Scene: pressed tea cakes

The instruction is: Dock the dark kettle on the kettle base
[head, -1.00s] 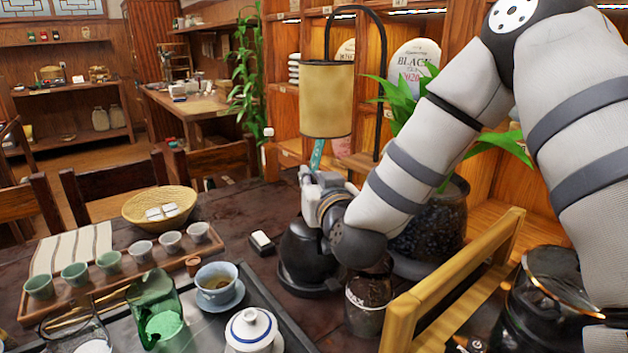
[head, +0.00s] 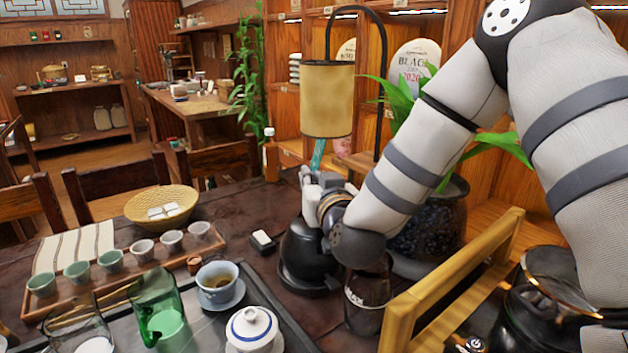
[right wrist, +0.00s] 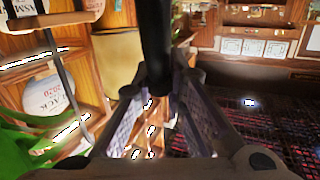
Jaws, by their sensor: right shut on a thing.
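The dark kettle (head: 301,246) stands on the table, right of the white-and-blue lidded cup. My right gripper (head: 318,182) is above it, shut on its dark handle (right wrist: 154,45), which runs between the fingers in the right wrist view (right wrist: 160,85). A flat dark base (head: 308,289) shows under the kettle's lower edge. The kettle looks upright and over the base; whether it is fully seated I cannot tell. My right forearm and wrist hide the kettle's right side. My left gripper is not in view.
A dark jar (head: 368,300) stands close right of the kettle, beside a wooden rack (head: 450,282). A tall lamp (head: 327,100) and a large plant pot (head: 430,225) are behind. The tea tray (head: 262,290) lies to the left. A small white-topped block (head: 263,240) sits nearby.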

